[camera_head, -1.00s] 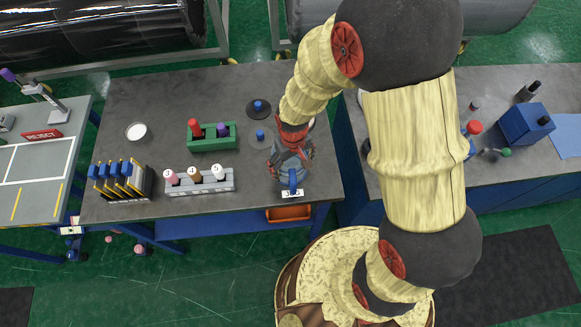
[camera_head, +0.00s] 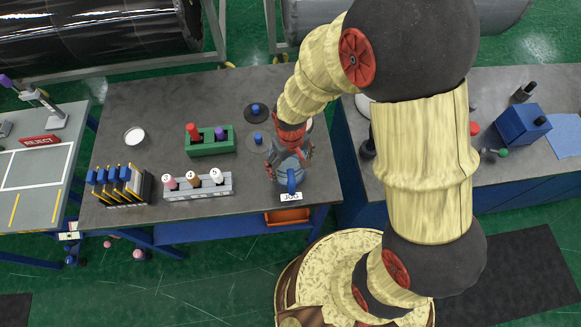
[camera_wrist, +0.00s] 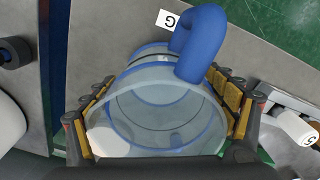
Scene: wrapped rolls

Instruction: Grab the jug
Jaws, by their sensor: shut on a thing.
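The jug (camera_wrist: 155,105) is a clear, round vessel with blue bands and a thick blue handle (camera_wrist: 203,42). In the wrist view it stands between the two padded fingers of my gripper (camera_wrist: 165,108), one against each side. The handle points away from my palm, outside the fingers. In the head view my gripper (camera_head: 289,160) hides most of the jug, and its blue handle (camera_head: 292,180) shows just behind the JUG label (camera_head: 291,197) at the front right of the table. I cannot tell whether the jug's base touches the table.
A grey rack (camera_head: 198,188) with capped rolls, a green holder (camera_head: 210,141), and a rack of blue-topped pieces (camera_head: 118,183) stand to the left. Black discs with blue knobs (camera_head: 256,111) lie behind the gripper. The right bench (camera_head: 510,176) holds a blue box (camera_head: 521,123).

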